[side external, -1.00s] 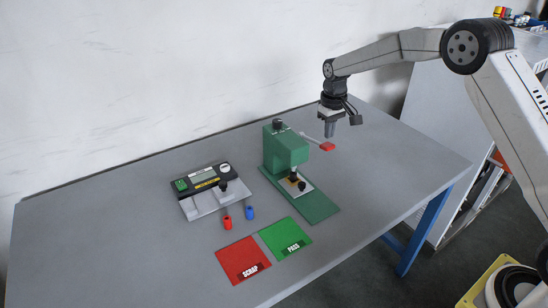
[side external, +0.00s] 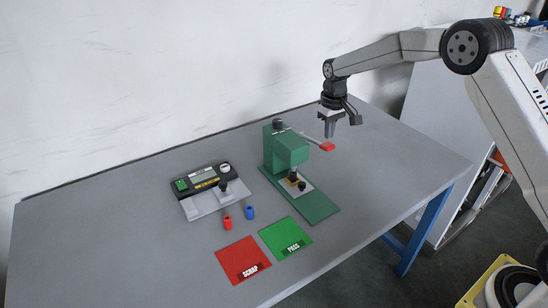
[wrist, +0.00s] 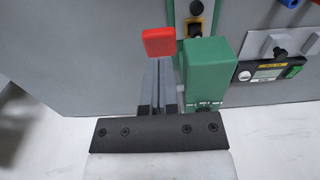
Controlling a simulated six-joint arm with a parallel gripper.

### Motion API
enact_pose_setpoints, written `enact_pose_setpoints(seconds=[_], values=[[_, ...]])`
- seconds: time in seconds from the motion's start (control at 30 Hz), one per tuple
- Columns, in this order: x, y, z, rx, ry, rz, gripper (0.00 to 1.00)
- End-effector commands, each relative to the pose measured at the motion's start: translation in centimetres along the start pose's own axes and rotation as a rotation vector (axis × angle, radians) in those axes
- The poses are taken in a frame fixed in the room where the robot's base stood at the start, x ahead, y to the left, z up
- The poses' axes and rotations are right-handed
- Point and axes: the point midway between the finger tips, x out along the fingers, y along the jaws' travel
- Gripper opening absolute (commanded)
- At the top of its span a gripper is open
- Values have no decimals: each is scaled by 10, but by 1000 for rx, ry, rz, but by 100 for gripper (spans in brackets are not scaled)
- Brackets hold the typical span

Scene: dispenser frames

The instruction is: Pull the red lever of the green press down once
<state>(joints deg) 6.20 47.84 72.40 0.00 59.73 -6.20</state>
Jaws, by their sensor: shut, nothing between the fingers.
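The green press (side external: 287,151) stands upright on its green base plate (side external: 318,207) in the middle of the table. Its lever (side external: 311,138) is a thin rod sticking out to the right from near the top. A red handle (side external: 327,147) sits at the rod's outer end. My gripper (side external: 329,135) is shut and empty, pointing down just above the red handle. In the wrist view, the red handle (wrist: 159,41) shows beyond the tips of my gripper (wrist: 158,66), with the green press (wrist: 208,65) to their right. I cannot tell whether the fingers touch the handle.
A grey gauge with a display (side external: 205,179) stands left of the press. Red (side external: 227,222) and blue (side external: 249,212) small cylinders lie before it. The red SCRAP mat (side external: 243,259) and green PASS mat (side external: 286,238) are near the front edge. The table right of the press is clear.

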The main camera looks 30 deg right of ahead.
Motion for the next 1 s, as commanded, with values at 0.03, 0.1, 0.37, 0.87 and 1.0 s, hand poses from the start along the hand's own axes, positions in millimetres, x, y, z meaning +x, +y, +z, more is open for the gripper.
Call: enact_pose_setpoints(seconds=[0.03,0.1,0.37,0.87,1.0], values=[[1,0,0,0,-1,0,0],[3,0,0,0,-1,0,0],[12,0,0,0,-2,0,0],[30,0,0,0,-2,0,0],[34,0,0,0,-2,0,0]])
